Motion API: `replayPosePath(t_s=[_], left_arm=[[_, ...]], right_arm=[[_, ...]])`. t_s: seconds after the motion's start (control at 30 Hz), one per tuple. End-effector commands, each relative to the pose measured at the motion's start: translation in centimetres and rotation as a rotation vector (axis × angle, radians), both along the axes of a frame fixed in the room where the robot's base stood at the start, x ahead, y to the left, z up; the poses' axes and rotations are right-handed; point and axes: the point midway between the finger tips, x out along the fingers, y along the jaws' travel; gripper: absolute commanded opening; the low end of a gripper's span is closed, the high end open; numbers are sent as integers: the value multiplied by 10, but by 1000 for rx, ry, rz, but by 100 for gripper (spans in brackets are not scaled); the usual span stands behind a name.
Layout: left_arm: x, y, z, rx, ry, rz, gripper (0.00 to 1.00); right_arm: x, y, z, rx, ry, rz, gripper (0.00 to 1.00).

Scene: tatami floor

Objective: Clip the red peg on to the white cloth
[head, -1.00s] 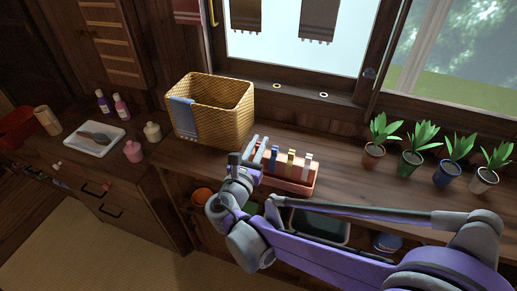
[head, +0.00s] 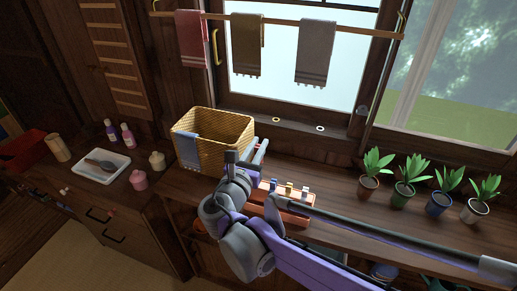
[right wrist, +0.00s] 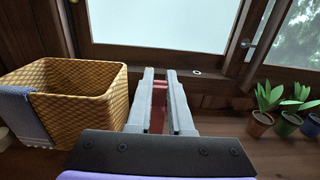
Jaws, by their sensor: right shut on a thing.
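My right gripper (head: 261,149) is above the counter, just right of the wicker basket. In the right wrist view its two grey fingers (right wrist: 160,85) are shut on a red peg (right wrist: 158,108), which shows between them. The peg is hidden or too small to make out in the head view. Three cloths hang from a wooden rail at the window: a red one (head: 194,38), a brown one (head: 246,45) and a pale grey one (head: 315,52) at right. None looks clearly white; the grey one is palest. The gripper is below the cloths and apart from them. My left gripper is out of view.
The wicker basket (head: 237,128) has a blue cloth (head: 188,150) over its side. An orange peg box (head: 296,217), partly behind my arm, holds blue, yellow and white pegs. Several potted plants (head: 405,190) stand at right. Two small rings lie on the sill.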

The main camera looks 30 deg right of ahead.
Motion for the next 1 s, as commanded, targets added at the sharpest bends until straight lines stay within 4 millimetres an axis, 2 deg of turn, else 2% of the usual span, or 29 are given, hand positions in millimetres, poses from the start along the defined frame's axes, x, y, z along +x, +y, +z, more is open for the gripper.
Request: replayPosePath(t_s=[0.57, 1.0], left_arm=[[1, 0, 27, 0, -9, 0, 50], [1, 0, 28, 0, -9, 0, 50]], right_arm=[[0, 0, 30, 0, 0, 0, 0], [2, 1, 29, -1, -1, 4, 0]])
